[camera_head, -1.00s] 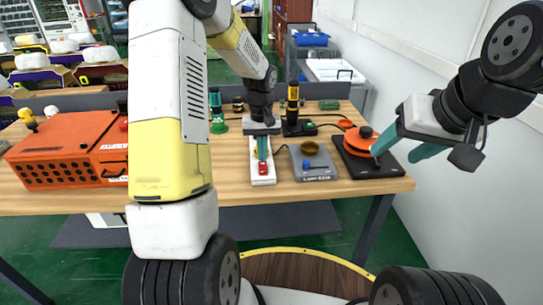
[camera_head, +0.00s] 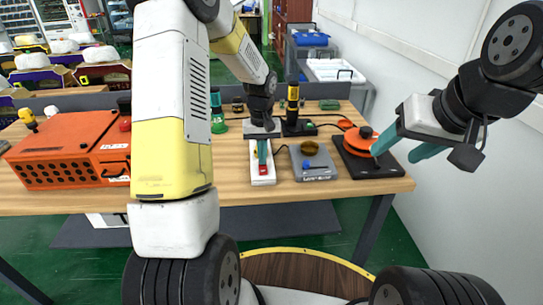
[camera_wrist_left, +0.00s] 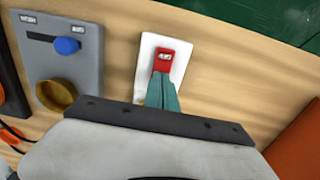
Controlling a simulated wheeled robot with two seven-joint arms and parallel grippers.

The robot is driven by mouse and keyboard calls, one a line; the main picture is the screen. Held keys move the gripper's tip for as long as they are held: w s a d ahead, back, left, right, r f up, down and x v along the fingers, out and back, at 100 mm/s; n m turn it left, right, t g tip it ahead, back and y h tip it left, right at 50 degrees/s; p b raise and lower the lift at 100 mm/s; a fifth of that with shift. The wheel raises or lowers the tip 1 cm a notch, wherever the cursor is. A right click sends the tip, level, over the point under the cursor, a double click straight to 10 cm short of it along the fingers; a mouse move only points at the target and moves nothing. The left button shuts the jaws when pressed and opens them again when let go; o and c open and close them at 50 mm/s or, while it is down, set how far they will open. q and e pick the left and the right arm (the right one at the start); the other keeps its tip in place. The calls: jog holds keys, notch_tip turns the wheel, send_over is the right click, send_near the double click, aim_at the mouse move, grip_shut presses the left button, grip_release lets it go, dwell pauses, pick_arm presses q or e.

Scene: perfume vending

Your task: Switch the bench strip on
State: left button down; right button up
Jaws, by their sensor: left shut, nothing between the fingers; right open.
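The bench strip is a narrow white block (camera_head: 262,180) lying on the wooden bench; it also shows in the left wrist view (camera_wrist_left: 178,69). A red rocker switch (camera_head: 263,171) is at its near end, also in the left wrist view (camera_wrist_left: 165,58). My left gripper (camera_head: 262,157) is shut and empty over the strip. In the left wrist view its teal fingertips (camera_wrist_left: 162,80) are at the edge of the red switch; I cannot tell whether they press it. The fingers hide much of the strip. My right gripper (camera_head: 396,149) is open and empty, beside an orange round device.
A grey box with a blue knob (camera_head: 307,164) stands close right of the strip. The orange round device (camera_head: 362,140) sits on a black base further right. An orange case (camera_head: 68,150) is at the left. A black-and-yellow tool (camera_head: 293,105) stands behind.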

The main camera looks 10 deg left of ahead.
pick_arm(q)
jog(key=shift+f, duration=0.2)
jog(key=shift+r, duration=3.5)
jog(key=shift+r, duration=0.1)
notch_tip(320, 180, up, 6)
jog(key=t, duration=0.1)
send_over(261, 171)
jog(key=s+r+m+t, duration=0.2)
jog(key=s+r, duration=0.5)
jog(key=s, duration=0.1)
jog(key=s+d+r+m+t+h, duration=0.1)
jog(key=s+d+r+t+h, duration=0.1)
jog(key=s, duration=1.1)
jog(key=shift+r+m+t, duration=0.4)
jog(key=shift+r+t, duration=0.2)
jog(key=shift+r, duration=0.25)
